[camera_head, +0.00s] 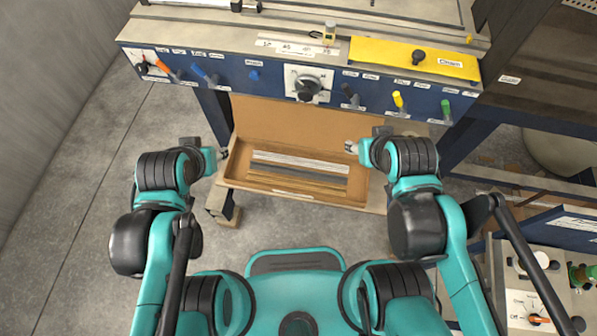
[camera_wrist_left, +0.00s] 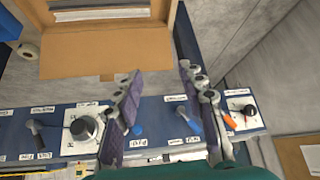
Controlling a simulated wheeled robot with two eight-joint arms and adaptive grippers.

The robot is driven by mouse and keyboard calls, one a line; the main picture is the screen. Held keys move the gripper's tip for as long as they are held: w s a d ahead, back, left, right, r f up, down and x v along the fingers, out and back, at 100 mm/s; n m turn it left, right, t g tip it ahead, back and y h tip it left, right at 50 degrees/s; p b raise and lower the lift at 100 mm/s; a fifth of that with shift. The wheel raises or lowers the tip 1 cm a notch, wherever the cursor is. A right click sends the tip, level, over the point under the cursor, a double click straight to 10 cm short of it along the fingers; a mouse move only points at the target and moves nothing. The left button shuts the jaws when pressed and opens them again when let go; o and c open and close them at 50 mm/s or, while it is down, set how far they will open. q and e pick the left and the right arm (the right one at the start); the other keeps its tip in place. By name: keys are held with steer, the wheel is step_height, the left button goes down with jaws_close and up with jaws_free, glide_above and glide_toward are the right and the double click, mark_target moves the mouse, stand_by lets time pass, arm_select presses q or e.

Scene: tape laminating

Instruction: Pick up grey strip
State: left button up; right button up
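The grey strip (camera_head: 300,170) lies in an open cardboard box (camera_head: 228,172) below the machine's front panel. It lies between a whitish strip (camera_head: 300,160) and brass-coloured strips (camera_head: 296,181). In the left wrist view, strips show in the box (camera_wrist_left: 105,61) at the top edge, partly cut off. My left gripper (camera_head: 223,154) is at the box's left edge, apart from the strips. In the left wrist view its two fingers (camera_wrist_left: 160,95) are spread with nothing between them. My right gripper (camera_head: 350,147) is over the box's right side, apart from the strips; its fingers are too small to read.
The blue machine panel (camera_head: 230,71) with knobs and levers stands just beyond the box. A yellow plate (camera_head: 400,55) lies on top of the machine. A control box (camera_head: 540,280) stands at the lower right. The floor (camera_head: 90,180) at left is clear.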

arm_select(q)
steer(key=shift+c, duration=0.3)
steer(key=c, duration=0.5)
steer(key=shift+w+d+m, duration=0.2)
steer(key=shift+w+m, duration=0.1)
steer(key=shift+w, duration=0.05)
steer(key=shift+c, duration=0.3)
steer(key=m+g+h+b, duration=0.1)
steer(key=m+g+b, duration=0.75)
steer(key=m, duration=1.15)
glide_above(298, 169)
steer(key=a, duration=0.1)
steer(key=shift+t, duration=0.45)
step_height(298, 169, down, 39)
steer(key=shift+r, duration=0.1)
steer(key=f+b, duration=0.1)
steer(key=f, duration=0.1)
steer(key=f+b, duration=0.1)
steer(key=f, duration=0.1)
steer(key=d+f+b, duration=0.1)
steer(key=shift+w+f, duration=0.1)
steer(key=shift+f, duration=0.3)
steer(key=shift+r, duration=0.1)
